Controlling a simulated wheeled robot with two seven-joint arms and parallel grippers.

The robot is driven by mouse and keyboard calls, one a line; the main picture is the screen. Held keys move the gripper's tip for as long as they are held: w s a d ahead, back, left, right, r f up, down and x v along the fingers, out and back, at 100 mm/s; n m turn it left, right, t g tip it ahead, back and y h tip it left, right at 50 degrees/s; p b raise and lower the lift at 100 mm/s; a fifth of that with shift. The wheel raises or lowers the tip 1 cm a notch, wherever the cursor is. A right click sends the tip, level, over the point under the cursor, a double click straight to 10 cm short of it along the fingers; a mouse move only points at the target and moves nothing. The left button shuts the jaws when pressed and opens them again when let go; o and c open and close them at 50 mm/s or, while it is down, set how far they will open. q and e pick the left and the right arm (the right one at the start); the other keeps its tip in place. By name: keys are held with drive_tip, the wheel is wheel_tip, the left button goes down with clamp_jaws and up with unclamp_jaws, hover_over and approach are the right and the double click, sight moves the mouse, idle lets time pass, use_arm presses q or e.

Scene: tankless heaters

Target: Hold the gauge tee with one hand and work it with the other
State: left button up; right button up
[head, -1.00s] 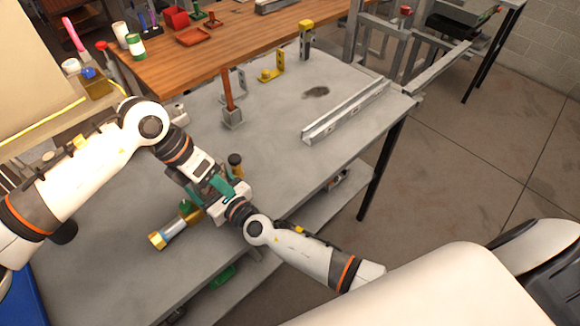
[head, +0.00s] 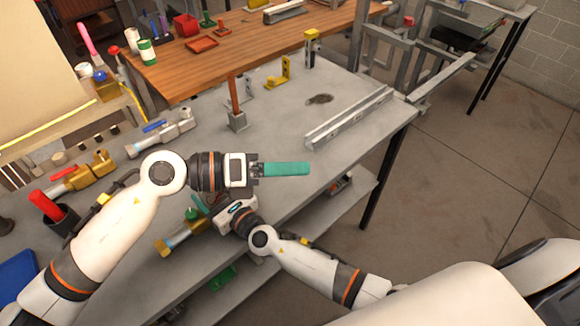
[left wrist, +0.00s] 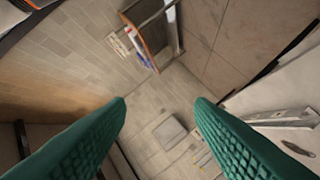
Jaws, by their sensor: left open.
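The gauge tee (head: 181,239), a brass and silver fitting with a green part, lies at the front edge of the grey table in the head view. My right gripper (head: 207,207) is at its right end. My left gripper (head: 287,169) is above the table, apart from the tee, pointing right. In the left wrist view its green fingers (left wrist: 160,125) are wide apart with nothing between them.
Another silver valve fitting (head: 160,133) and a brass fitting (head: 86,174) lie on the left. A reddish post in a grey base (head: 237,122), a yellow bracket (head: 276,76) and a metal channel (head: 349,117) stand farther back.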

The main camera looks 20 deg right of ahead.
use_arm(q)
drive_tip(key=shift+s+r+h, duration=0.1)
drive_tip(key=shift+r+h, duration=0.2)
drive_tip(key=shift+r, duration=0.15)
drive_tip(key=shift+c, duration=1.4)
drive_tip(key=n+t+y, duration=0.1)
drive_tip(key=t+y, duration=0.3)
drive_tip(key=y, duration=1.2)
hover_over(191, 214)
wheel_tip(191, 214, down, 8)
wheel_tip(191, 214, down, 12)
drive_tip(key=shift+r, duration=0.2)
